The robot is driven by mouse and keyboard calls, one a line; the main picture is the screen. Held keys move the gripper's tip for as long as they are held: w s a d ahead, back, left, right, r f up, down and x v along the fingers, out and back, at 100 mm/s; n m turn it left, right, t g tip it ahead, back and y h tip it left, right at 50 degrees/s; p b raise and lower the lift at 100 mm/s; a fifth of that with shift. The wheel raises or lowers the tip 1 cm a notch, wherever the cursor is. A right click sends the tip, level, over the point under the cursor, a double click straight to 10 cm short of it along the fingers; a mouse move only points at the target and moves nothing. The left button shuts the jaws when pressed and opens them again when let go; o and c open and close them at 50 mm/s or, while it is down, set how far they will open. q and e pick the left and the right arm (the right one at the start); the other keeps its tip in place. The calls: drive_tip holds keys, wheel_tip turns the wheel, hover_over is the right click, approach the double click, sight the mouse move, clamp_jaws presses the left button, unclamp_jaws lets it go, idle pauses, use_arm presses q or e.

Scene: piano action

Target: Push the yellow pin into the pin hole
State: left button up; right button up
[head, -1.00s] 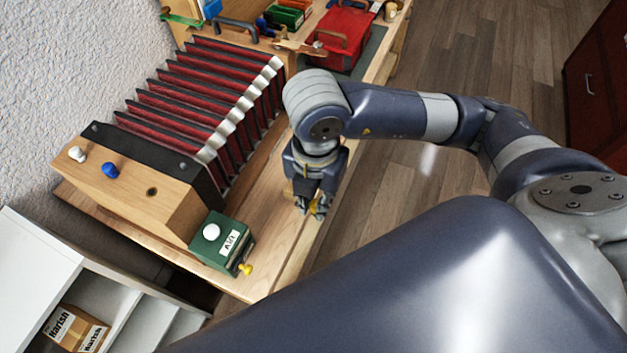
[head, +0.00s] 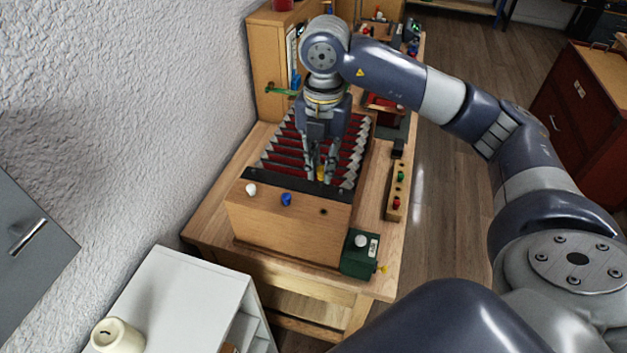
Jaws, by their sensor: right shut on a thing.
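My right gripper (head: 321,176) points down over the bellows side of the piano action, just behind the front wooden block. It is shut on the yellow pin (head: 323,174), which shows as a small yellow patch between the fingers. The dark pin hole (head: 323,211) is in the top of the wooden block (head: 290,225), in front of the gripper and apart from it. A white pin (head: 251,189) and a blue pin (head: 286,199) stand in the block to the left of the hole. My left gripper is out of view.
A green box (head: 357,260) with a white knob and a yellow knob stands at the block's right front corner. The pleated red bellows (head: 285,150) lie behind the block. A wooden strip (head: 397,190) with coloured pegs lies at right. A white cabinet (head: 190,300) stands front left.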

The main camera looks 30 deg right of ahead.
drive_tip(key=shift+d+f, duration=0.3)
drive_tip(key=shift+d, duration=0.15)
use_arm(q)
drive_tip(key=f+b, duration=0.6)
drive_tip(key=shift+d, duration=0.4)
use_arm(e)
wheel_tip(320, 180, down, 8)
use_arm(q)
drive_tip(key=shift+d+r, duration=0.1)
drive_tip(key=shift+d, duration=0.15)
use_arm(e)
drive_tip(key=shift+f, duration=0.1)
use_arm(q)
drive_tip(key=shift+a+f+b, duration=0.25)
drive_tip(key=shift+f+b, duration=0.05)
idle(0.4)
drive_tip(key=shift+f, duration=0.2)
use_arm(e)
drive_tip(key=shift+f, duration=0.3)
use_arm(q)
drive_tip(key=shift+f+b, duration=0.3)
drive_tip(key=shift+b, duration=0.2)
use_arm(e)
drive_tip(key=shift+f, duration=0.3)
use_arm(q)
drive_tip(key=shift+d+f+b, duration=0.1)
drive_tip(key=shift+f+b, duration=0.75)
use_arm(e)
drive_tip(key=shift+f, duration=0.85)
